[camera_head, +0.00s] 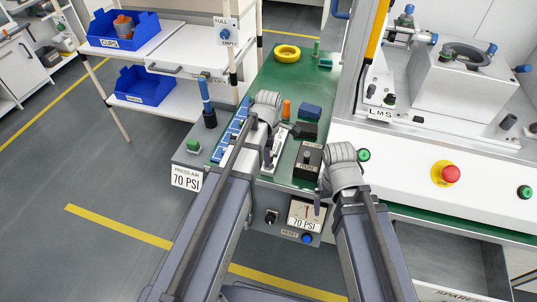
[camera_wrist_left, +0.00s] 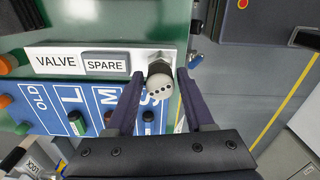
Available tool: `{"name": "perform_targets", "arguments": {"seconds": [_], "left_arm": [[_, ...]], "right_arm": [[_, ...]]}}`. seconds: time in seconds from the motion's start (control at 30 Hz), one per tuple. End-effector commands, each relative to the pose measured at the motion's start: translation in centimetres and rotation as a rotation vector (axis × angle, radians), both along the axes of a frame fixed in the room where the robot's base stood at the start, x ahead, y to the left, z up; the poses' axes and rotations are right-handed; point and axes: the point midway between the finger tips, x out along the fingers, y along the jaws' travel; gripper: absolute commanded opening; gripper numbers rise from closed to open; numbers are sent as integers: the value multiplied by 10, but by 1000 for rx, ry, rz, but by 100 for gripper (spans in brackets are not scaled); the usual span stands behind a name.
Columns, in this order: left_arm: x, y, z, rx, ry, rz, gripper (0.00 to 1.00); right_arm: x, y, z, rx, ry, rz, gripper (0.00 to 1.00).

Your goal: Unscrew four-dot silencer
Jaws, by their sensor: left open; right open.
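In the left wrist view the four-dot silencer (camera_wrist_left: 160,84) is a pale grey round cap with several black dots on its end. It sits on a dark fitting at the right end of the valve strip (camera_wrist_left: 120,62), beside the SPARE plate. My left gripper (camera_wrist_left: 160,76) is open, with one finger on each side of the silencer; whether they touch it I cannot tell. In the head view my left gripper (camera_head: 269,160) is over the green worktop and its arm hides the silencer. My right gripper (camera_head: 319,192) is open near the worktop's front right.
A blue board (camera_wrist_left: 90,112) marked OLD, L, M, S holds several small plugs beside the valve strip. The white press housing (camera_head: 430,165) borders the right side.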

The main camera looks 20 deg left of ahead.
Motion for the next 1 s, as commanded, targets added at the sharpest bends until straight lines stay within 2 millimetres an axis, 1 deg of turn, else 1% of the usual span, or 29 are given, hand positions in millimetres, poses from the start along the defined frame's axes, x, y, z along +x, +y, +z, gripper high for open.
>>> {"name": "perform_targets", "arguments": {"seconds": [0.1,0.4,0.6,0.73,0.97,1.0], "left_arm": [[0,0,0,0,0,-170,53],[0,0,0,0,0,-594,53],[0,0,0,0,0,-839,53],[0,0,0,0,0,-913,53],[0,0,0,0,0,-922,53],[0,0,0,0,0,-922,48]], "right_arm": [[0,0,0,0,0,0,89],[0,0,0,0,0,0,89],[0,0,0,0,0,0,89],[0,0,0,0,0,0,89],[0,0,0,0,0,0,89],[0,0,0,0,0,0,89]]}}
